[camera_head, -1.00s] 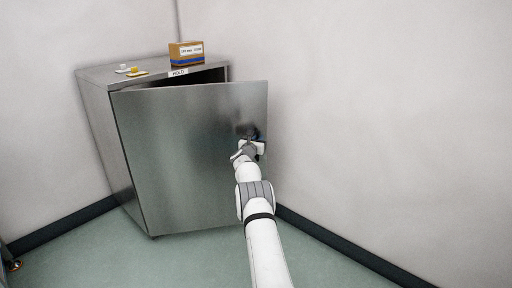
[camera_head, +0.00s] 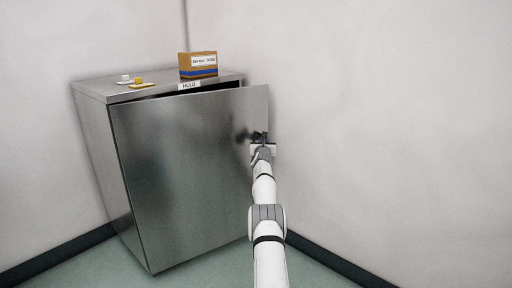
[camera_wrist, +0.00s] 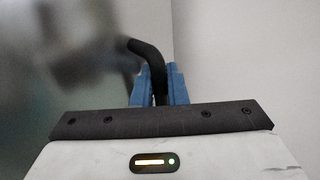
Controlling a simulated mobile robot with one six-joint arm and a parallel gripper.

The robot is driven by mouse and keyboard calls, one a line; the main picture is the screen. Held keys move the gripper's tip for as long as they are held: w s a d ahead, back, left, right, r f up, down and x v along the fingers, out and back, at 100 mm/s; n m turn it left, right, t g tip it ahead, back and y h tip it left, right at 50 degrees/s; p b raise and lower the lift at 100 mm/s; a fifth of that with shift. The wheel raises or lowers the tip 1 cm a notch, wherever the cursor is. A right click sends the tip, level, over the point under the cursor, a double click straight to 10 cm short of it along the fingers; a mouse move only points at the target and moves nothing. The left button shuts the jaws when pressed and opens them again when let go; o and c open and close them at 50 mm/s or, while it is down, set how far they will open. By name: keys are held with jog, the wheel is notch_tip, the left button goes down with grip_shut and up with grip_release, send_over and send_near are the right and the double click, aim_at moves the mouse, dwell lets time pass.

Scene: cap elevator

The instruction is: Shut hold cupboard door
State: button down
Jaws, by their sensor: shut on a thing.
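The hold cupboard (camera_head: 92,140) is a steel cabinet with a label reading HOLD (camera_head: 189,86) on its top front edge. Its door (camera_head: 185,180) is hinged at the left and stands slightly open, with a narrow dark gap along the top, wider toward the right. My gripper (camera_head: 262,140) is at the door's right edge. In the wrist view, the blue fingers of my gripper (camera_wrist: 160,86) are shut on the black door handle (camera_wrist: 150,56), whose bent end shows above them. The cupboard's inside is hidden by the door.
On the cupboard top stand a brown and blue box (camera_head: 198,65), a small yellow-topped item (camera_head: 140,84) and a small white item (camera_head: 125,79). Pale walls (camera_head: 380,120) close in behind and on the right, with dark skirting (camera_head: 330,258). Some green floor shows in front.

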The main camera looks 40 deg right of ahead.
jog(key=shift+w+a+f, duration=0.1)
jog(key=shift+w+f, duration=0.05)
jog(key=shift+w, duration=0.15)
jog(key=c, duration=1.6)
grip_release()
jog(key=shift+w, duration=0.1)
